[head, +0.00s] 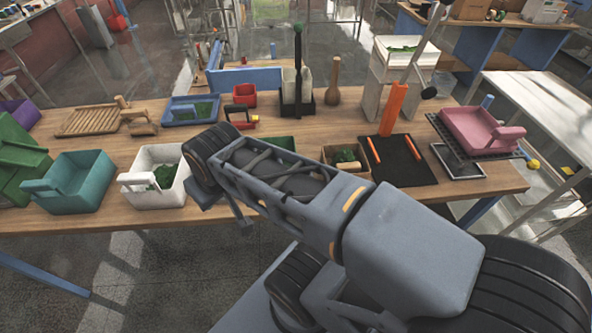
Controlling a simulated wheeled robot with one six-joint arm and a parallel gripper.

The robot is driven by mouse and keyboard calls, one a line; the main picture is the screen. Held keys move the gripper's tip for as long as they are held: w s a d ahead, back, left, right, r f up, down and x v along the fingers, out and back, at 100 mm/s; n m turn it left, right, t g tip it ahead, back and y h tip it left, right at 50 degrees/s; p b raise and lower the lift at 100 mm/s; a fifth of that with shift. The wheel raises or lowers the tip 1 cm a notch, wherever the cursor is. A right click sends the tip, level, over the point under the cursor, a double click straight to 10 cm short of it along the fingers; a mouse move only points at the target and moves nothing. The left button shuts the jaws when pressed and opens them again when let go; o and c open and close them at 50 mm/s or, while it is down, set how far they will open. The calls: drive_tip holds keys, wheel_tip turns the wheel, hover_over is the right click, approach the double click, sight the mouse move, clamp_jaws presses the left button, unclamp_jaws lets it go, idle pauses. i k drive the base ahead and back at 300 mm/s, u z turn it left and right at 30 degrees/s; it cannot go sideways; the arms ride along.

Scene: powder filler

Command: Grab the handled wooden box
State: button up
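A small brown wooden box (347,173) with green stuff in it stands at the table's front edge, right of centre, just behind my forearm. My arm hides part of its front, and I cannot make out a handle on it. A light wooden slatted piece (90,119) lies at the back left, with a small wooden piece with an upright grip (138,122) at its right end. My gripper (242,218) is at the far end of my arm, near the front edge beside the white bin. It is mostly hidden, and its fingers are not clear.
A teal bin (70,185) and a white handled bin (150,180) stand at front left. A black mat with an orange post (393,110) and a pink tray (480,130) are at right. A tall black stand (298,85) rises at the back. The wood table (260,125) is crowded.

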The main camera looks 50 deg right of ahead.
sight(340, 153)
drive_tip(key=u, duration=1.6)
drive_tip(key=k, duration=1.3)
